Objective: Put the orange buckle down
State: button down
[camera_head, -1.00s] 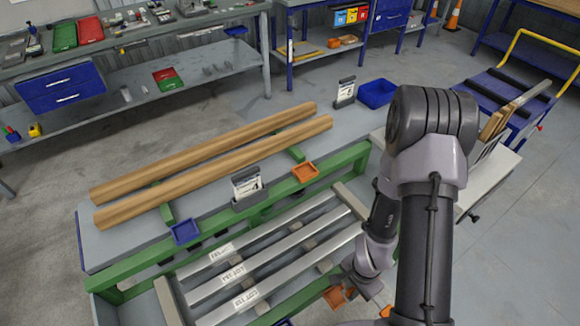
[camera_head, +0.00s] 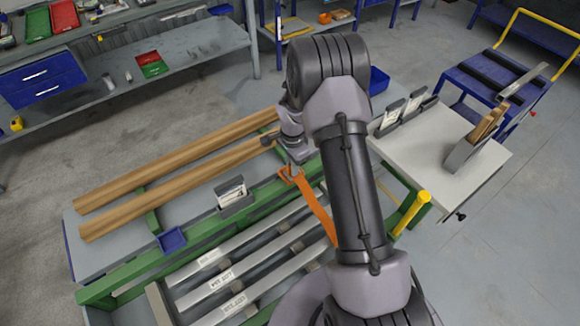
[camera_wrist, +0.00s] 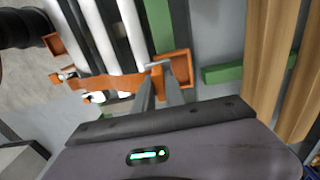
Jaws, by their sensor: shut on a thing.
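My gripper (camera_wrist: 160,92) is shut on the orange buckle (camera_wrist: 155,72) at the end of an orange strap (camera_wrist: 105,81). The buckle is beside or just over the rim of a small orange tray (camera_wrist: 184,62); I cannot tell whether they touch. In the head view my gripper (camera_head: 291,170) is above the green rail, by the orange tray. The strap (camera_head: 317,208) runs from it down to the right, across the metal bars, and passes behind my arm. The buckle is too small to make out in the head view.
A blue tray (camera_head: 171,240) and a card holder (camera_head: 234,197) stand left along the rail. Two wooden beams (camera_head: 175,170) lie behind. Labelled metal bars (camera_head: 250,260) lie in front. A second orange tray (camera_wrist: 55,43) shows at the wrist view's upper left.

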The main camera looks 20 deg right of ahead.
jog(key=w, duration=0.2)
jog(key=shift+w+d+f, duration=0.25)
jog(key=shift+w+d, duration=0.1)
jog(key=shift+d, duration=0.05)
jog(key=shift+f+b, duration=0.45)
jog(key=shift+f, duration=1.15)
jog(key=shift+f, duration=0.15)
